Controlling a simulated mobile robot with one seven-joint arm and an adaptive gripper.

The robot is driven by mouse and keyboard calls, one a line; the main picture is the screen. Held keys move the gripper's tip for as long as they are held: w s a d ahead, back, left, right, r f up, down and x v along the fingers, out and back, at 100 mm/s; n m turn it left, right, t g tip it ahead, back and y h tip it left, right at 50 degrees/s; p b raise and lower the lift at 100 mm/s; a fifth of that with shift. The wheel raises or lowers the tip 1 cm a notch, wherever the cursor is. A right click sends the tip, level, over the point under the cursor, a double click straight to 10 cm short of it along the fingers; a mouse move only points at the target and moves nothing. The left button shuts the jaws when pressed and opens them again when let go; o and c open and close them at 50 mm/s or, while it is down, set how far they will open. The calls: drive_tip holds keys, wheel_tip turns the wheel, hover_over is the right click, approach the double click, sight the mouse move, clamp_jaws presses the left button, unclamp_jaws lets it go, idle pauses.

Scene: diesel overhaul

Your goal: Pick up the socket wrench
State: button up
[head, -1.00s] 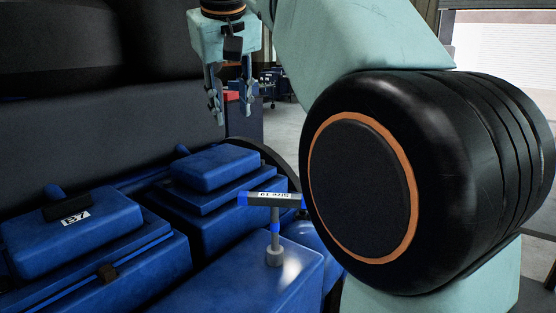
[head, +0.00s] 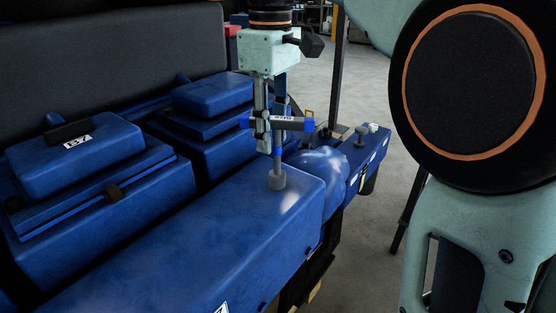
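The socket wrench (head: 297,124) stands upright in the head view. It is T-shaped, with a dark handle with blue ends and a white label, a thin shaft and a grey socket. The socket rests on top of the long blue engine block (head: 215,225). My gripper (head: 270,137) points straight down at the handle, left of the label. One finger passes in front of the handle and the other is on its far side, partly hidden. I cannot tell whether the fingers press on it.
Raised blue covers, one marked "B7" (head: 75,150), stand to the left behind the block. A blue ledge with small fittings (head: 370,140) lies to the right. Grey floor (head: 390,210) is open beyond the block's right side.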

sight(277, 173)
drive_tip(key=shift+s+d+f+b, duration=0.1)
drive_tip(key=shift+d+f+b, duration=0.05)
drive_tip(key=shift+f, duration=0.8)
drive_tip(key=shift+w+d+f+b, duration=0.1)
drive_tip(key=shift+d+f+b, duration=0.1)
drive_tip(key=shift+f, duration=0.75)
drive_tip(key=shift+s+d+f+b, duration=0.1)
drive_tip(key=shift+d+f, duration=0.05)
drive_tip(key=shift+f, duration=0.8)
drive_tip(key=shift+c, duration=0.4)
clamp_jaws()
